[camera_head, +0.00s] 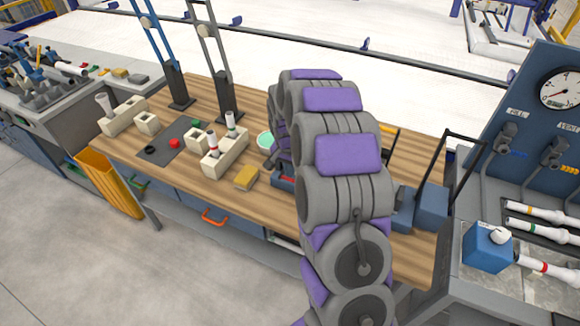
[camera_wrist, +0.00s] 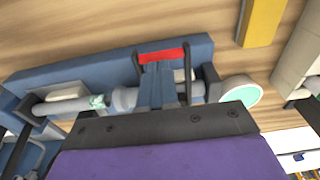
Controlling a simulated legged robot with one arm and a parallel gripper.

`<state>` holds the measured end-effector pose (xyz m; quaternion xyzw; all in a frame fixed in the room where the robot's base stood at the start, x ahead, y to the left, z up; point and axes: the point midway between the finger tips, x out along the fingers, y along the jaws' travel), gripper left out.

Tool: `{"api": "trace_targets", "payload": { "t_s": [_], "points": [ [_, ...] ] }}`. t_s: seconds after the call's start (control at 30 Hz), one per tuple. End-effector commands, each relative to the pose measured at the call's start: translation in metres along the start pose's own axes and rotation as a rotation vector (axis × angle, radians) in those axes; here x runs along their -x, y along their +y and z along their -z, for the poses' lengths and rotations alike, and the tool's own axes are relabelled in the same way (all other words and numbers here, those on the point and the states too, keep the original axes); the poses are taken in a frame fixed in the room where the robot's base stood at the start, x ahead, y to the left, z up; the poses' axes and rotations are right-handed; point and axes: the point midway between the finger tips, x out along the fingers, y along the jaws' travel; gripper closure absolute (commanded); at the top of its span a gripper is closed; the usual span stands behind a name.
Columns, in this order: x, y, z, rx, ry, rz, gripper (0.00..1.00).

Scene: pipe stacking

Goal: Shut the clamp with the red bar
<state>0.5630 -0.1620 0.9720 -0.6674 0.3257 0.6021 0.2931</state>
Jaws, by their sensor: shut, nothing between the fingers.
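The red bar (camera_wrist: 163,56) of the clamp shows in the wrist view, across the top of two dark side arms in front of a blue fixture (camera_wrist: 90,66). My gripper (camera_wrist: 158,68) is shut and empty. Its fingertips are close to the red bar, between the side arms; I cannot tell whether they touch it. In the head view my arm hides the gripper and most of the clamp.
The wooden table (camera_head: 185,185) also carries cream blocks (camera_head: 225,155) with upright pipes, a yellow block (camera_head: 247,177) and a dark mat (camera_head: 165,150). A blue fixture part with a black handle (camera_head: 465,135) stands at right. A gauge panel (camera_head: 545,120) is beyond it.

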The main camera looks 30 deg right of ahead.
Motion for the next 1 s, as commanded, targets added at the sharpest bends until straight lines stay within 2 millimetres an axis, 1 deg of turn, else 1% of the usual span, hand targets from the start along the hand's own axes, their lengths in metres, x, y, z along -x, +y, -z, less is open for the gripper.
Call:
{"api": "trace_targets", "payload": {
  "t_s": [0.1,0.2,0.43,0.8,0.93,1.0],
  "points": [
    [-0.011,0.002,-0.006,0.001,0.047,-0.006,1.0],
    [-0.018,0.001,-0.007,0.002,0.086,-0.003,1.0],
    [-0.025,0.0,-0.008,-0.001,0.119,-0.002,1.0],
    [-0.027,0.002,-0.01,-0.002,0.112,-0.007,1.0],
    [-0.022,0.002,-0.01,-0.002,0.111,-0.007,1.0],
    [-0.015,0.002,-0.009,-0.002,0.114,-0.006,1.0]
  ]
}}
